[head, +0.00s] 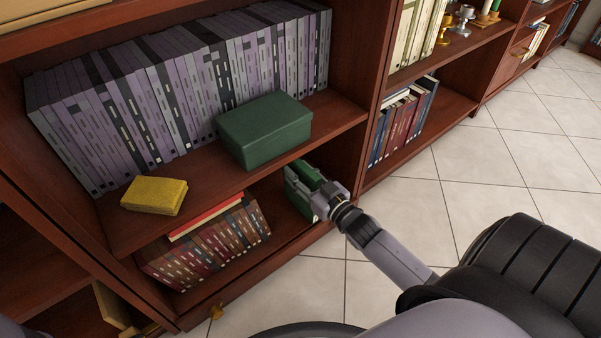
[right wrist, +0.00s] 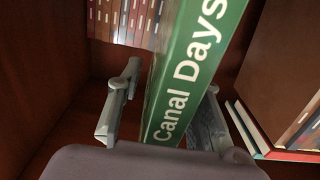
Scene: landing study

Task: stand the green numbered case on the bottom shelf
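The green case (head: 297,198) is at the right end of the bottom shelf, partly covered by my right gripper (head: 312,188). In the right wrist view its green spine (right wrist: 188,75) carries the white words "Canal Days"; I see no number on it. It looks upright there, but its foot is hidden. The fingers of my right gripper (right wrist: 170,100) stand on either side of the spine. A narrow gap shows at the left finger; the right finger is close to the case, contact unclear. My left gripper is not in view.
Brown and red books (head: 212,243) with a red book (head: 205,217) lying on top fill the left of the bottom shelf. Above are a green box (head: 264,130), a yellow box (head: 154,195) and a row of grey-purple volumes (head: 185,85). The tiled floor (head: 480,160) at right is open.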

